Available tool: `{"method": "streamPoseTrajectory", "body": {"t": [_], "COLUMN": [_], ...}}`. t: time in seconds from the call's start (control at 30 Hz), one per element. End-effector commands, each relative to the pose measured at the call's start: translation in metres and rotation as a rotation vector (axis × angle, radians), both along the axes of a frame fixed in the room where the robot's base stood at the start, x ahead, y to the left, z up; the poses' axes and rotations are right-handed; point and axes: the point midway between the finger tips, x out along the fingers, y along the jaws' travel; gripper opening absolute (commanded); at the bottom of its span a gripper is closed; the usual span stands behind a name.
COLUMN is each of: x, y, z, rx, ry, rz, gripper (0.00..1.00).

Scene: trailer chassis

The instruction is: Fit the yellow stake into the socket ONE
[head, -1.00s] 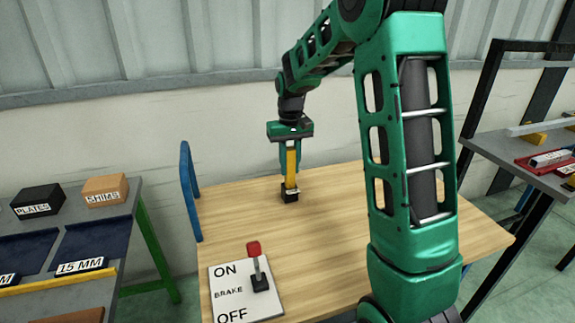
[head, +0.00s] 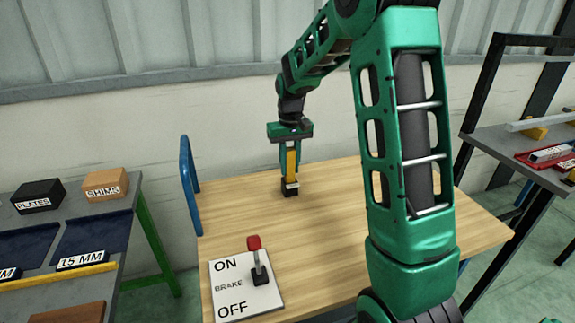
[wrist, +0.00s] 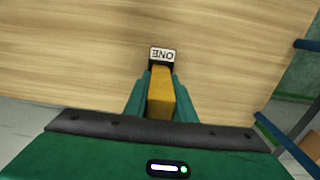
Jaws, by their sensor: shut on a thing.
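The yellow stake (head: 291,165) stands about upright in my gripper (head: 290,172), which is shut on it over the wooden table. The stake also shows in the wrist view (wrist: 160,95), between the two green fingers. Socket ONE (head: 289,192) is a small black block on the table with a white label. Its label, reading ONE upside down, shows in the wrist view (wrist: 162,55). The stake's lower end meets the socket behind the label. The socket's opening is hidden, so I cannot tell how deep the stake sits.
The wooden table (head: 335,215) is mostly clear around the socket. A brake plate (head: 226,290) with a red-knobbed lever (head: 257,258) is at its front left. A blue rail (head: 190,185) stands at the left edge. Side benches hold boxes (head: 105,183) and a red tray (head: 545,160).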

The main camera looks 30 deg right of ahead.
Motion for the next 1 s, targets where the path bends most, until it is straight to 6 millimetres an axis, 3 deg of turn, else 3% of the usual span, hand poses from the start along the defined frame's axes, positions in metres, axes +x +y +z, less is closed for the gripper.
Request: {"method": "streamPoseTrajectory", "body": {"t": [0.77, 0.8, 0.83, 0.87, 1.0], "x": [0.000, 0.000, 0.000, 0.000, 0.000], "y": [0.000, 0.000, 0.000, 0.000, 0.000], "z": [-0.017, -0.016, -0.016, -0.016, -0.016], "rx": [0.000, 0.000, 0.000, 0.000, 0.000], "ry": [0.001, 0.000, 0.000, 0.000, 0.000], "rz": [0.000, 0.000, 0.000, 0.000, 0.000], "gripper": [0.00, 0.33, 0.40, 0.45, 0.45]}}
